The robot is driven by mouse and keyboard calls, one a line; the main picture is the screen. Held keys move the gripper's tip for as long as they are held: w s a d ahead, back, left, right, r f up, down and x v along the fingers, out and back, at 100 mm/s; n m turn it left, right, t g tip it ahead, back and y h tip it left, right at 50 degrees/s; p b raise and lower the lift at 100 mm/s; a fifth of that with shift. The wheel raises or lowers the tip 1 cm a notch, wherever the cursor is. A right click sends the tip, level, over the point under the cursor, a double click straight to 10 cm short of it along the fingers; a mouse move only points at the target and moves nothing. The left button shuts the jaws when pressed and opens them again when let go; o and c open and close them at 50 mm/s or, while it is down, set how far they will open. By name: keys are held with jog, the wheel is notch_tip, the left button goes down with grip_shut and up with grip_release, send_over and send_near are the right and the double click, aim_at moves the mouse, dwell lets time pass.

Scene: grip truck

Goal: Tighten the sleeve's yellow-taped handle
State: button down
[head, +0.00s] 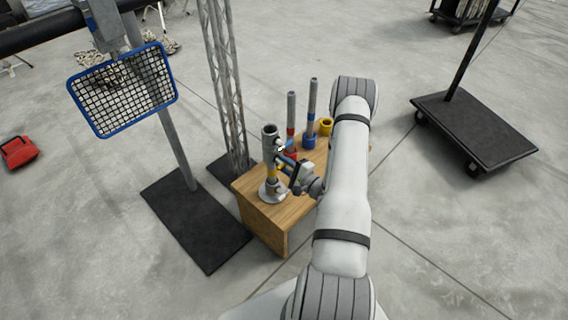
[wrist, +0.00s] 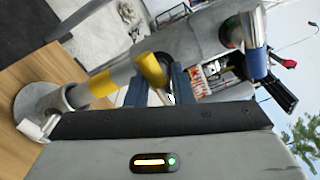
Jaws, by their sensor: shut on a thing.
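A grey upright post with a round flange base (head: 272,191) stands on a wooden box. In the wrist view the post has a yellow band (wrist: 101,84), and a wider grey sleeve (wrist: 192,38) sits around it above. The yellow-taped handle (wrist: 152,69) sticks out from the sleeve's lower part. A blue-taped handle (wrist: 256,63) sticks out higher up. My gripper (wrist: 158,88) has blue fingertips, one on each side of the yellow-taped handle, and is shut on it. In the head view my gripper (head: 287,162) is beside the post, and the handle is mostly hidden.
The wooden box top (head: 293,208) also holds a red-banded post (head: 291,122), a blue-banded post (head: 311,115) and a yellow ring-like part (head: 326,126) behind. A truss tower (head: 222,80) and a blue-framed mesh panel (head: 124,90) stand left. A black cart (head: 474,130) is right.

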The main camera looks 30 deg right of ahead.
dwell(0.5)
jog(key=c, duration=1.2)
grip_release()
jog(key=v, duration=0.7)
jog(key=shift+s, duration=0.35)
jog(key=shift+d, duration=0.1)
